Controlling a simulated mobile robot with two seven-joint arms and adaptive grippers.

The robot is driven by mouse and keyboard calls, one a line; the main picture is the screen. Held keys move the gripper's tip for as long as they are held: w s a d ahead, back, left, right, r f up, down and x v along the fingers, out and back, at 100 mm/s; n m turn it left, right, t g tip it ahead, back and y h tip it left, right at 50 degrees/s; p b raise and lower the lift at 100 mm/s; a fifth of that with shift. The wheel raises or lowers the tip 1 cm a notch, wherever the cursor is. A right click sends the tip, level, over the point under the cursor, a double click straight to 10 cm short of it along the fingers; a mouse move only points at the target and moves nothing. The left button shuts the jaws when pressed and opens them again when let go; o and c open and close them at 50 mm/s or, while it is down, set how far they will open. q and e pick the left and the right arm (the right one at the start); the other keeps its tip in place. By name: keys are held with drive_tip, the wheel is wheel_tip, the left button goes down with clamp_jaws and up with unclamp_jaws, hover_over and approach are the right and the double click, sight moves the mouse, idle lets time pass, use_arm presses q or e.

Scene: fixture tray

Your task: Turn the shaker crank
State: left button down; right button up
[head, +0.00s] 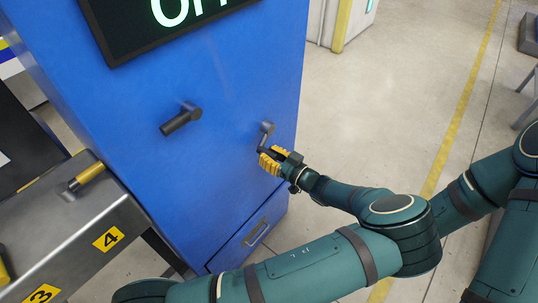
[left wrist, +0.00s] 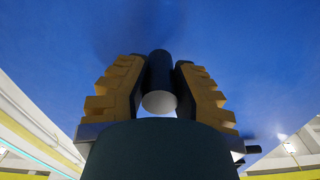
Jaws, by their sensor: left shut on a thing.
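Two dark cranks stick out of the front of the blue cabinet (head: 222,78). One crank (head: 182,119) is free, its handle slanting down to the left. The other crank (head: 267,131) is lower and to the right, and its grip is mostly hidden by my left gripper (head: 269,161). The frames do not show which one is the shaker crank. My left gripper is shut on the right-hand crank's handle. In the left wrist view, the round dark handle (left wrist: 159,72) stands between the two yellow finger pads, its pale end facing the camera. My right gripper is not in view.
A black panel with green glowing characters (head: 175,15) sits above the cranks. A drawer-like panel with a handle (head: 255,232) is low on the cabinet. A grey bench (head: 75,235) with yellow-handled levers and number labels stands at left. Open floor lies right of the cabinet.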

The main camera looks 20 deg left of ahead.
use_arm(q)
drive_tip(key=shift+s+a+f, duration=0.1)
drive_tip(key=shift+f, duration=0.05)
drive_tip(key=c, duration=0.7)
unclamp_jaws()
drive_tip(key=shift+r, duration=0.6)
wheel_tip(320, 180, up, 9)
